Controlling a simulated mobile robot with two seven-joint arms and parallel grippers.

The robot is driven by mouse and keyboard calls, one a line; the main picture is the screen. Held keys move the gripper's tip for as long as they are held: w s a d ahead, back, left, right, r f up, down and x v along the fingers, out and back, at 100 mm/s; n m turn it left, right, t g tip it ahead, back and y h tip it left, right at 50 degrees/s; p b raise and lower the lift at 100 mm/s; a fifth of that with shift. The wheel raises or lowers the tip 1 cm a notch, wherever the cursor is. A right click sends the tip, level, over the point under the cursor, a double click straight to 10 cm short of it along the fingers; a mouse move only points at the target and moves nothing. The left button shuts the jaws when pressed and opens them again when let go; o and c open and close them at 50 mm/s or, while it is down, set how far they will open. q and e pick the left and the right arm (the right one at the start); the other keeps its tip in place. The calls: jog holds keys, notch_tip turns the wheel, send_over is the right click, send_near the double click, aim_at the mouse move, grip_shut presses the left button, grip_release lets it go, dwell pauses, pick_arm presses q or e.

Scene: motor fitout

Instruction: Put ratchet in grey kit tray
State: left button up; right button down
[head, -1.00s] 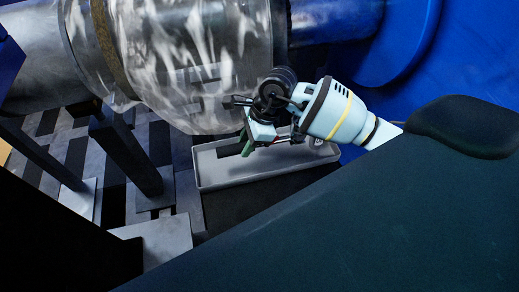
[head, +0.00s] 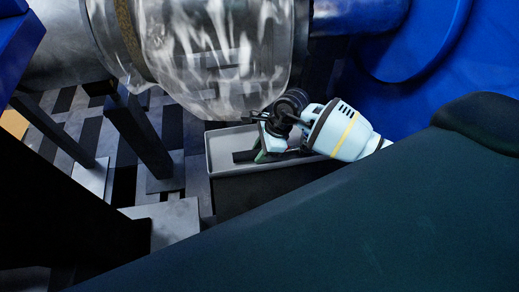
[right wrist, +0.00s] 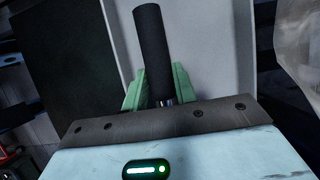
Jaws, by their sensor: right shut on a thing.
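The grey kit tray (head: 222,142) lies under the wrapped motor part in the head view. It also shows behind the fingers in the right wrist view (right wrist: 205,45). My right gripper (head: 262,157) is over the tray, with its green fingers low inside the tray's outline. In the right wrist view the right gripper (right wrist: 160,90) is shut on the ratchet, whose black handle (right wrist: 152,45) sticks out past the fingertips. The handle shows as a dark bar (head: 243,155) in the head view. The ratchet's other end is hidden. I cannot tell whether it touches the tray floor. My left gripper is not in view.
A large plastic-wrapped cylinder (head: 215,60) hangs close above the tray's back edge. Dark posts (head: 140,135) on metal plates stand to the left. A dark surface (head: 300,235) fills the lower right. A blue housing (head: 400,85) is behind.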

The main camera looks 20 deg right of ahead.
jog(key=shift+f, duration=0.1)
jog(key=shift+f, duration=0.1)
jog(key=c, duration=1.4)
grip_release()
jog(key=shift+r, duration=0.2)
jog(key=shift+d+r, duration=0.15)
jog(key=shift+r, duration=0.15)
jog(key=v, duration=1.1)
jog(key=shift+s, duration=0.15)
